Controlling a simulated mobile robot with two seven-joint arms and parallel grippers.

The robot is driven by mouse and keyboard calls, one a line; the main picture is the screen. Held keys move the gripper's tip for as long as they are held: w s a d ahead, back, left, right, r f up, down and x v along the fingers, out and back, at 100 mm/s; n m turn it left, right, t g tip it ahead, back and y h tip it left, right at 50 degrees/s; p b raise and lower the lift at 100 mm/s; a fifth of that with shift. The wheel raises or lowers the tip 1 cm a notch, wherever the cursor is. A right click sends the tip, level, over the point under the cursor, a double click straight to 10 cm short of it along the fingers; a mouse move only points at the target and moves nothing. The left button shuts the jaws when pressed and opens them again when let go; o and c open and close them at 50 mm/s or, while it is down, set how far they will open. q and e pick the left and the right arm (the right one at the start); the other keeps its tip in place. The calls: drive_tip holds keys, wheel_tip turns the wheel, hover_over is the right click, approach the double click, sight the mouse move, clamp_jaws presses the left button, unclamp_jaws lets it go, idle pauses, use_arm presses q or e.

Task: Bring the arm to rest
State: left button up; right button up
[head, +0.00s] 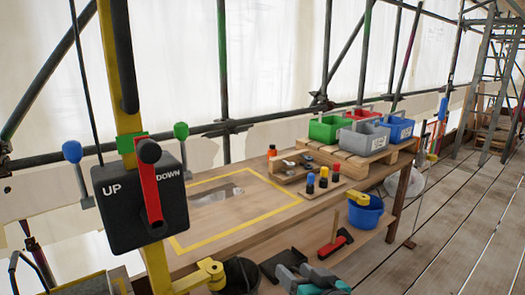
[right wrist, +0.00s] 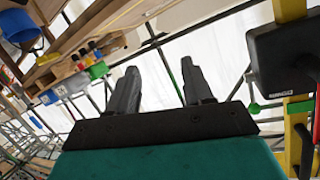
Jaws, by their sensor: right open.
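My right gripper (head: 304,274) shows at the bottom of the head view, grey fingers on a teal body, low in front of the workbench (head: 235,236). In the right wrist view its two dark fingers (right wrist: 160,88) stand apart with nothing between them. Much of the right arm lies below the head view's edge. My left gripper is not in view.
A black UP/DOWN control box (head: 140,204) with a red lever (head: 150,195) hangs on a yellow post at left. The bench carries a pallet with green, red, grey and blue bins (head: 400,127). A blue bucket (head: 365,213) sits at its right. Plank floor lies open at right.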

drive_tip(key=s+d+f+g+h, duration=0.1)
drive_tip(key=s+d+f, duration=0.2)
drive_tip(key=s+f, duration=0.3)
drive_tip(key=s+d+f+g+h, duration=0.1)
drive_tip(key=s+d+f, duration=0.3)
drive_tip(key=s+f, duration=0.3)
drive_tip(key=s+d+f+n+h, duration=0.1)
drive_tip(key=s+d+f+h, duration=0.1)
drive_tip(key=s+f, duration=0.4)
drive_tip(key=shift+s+d+f+g, duration=0.2)
drive_tip(key=shift+s+d+g, duration=0.2)
drive_tip(key=shift+s+d, duration=0.4)
drive_tip(key=shift+w, duration=0.1)
drive_tip(key=shift+c, duration=0.8)
drive_tip(key=shift+d, duration=0.2)
